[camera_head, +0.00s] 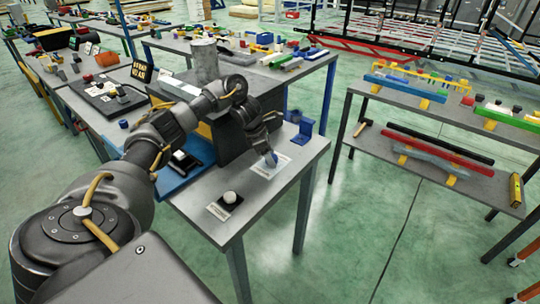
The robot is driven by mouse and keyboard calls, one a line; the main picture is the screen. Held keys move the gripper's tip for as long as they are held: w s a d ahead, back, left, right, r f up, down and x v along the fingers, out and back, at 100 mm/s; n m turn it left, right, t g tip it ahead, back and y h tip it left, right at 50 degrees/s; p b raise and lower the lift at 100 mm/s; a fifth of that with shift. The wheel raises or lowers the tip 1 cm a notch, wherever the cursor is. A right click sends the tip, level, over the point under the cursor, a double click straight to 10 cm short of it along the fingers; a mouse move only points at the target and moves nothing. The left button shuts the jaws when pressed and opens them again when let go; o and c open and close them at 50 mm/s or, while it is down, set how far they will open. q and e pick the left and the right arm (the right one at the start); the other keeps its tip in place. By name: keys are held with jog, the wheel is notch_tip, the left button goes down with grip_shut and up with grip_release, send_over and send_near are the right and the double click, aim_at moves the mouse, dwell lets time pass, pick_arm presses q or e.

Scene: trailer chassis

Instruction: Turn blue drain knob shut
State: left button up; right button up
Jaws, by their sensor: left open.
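A small blue piece, which looks like the blue drain knob (271,159), sits over a white label plate (262,169) near the right edge of the grey workbench (262,204). My left arm comes in from the left, reaching over the bench. My left gripper (270,148) points down just above the blue piece and is open. The fingers partly cover the knob, and I cannot tell whether they touch it. The knob's turn angle is too small to read. My right gripper is not in view.
A white round knob (229,197) on a black plate stands at the bench's front. A dark box (232,140) stands behind my left gripper, with a blue bracket (299,130) to its right. A metal cylinder (205,60) stands farther back.

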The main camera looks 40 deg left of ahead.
pick_arm(q)
jog(key=shift+c, duration=0.4)
jog(key=c, duration=0.9)
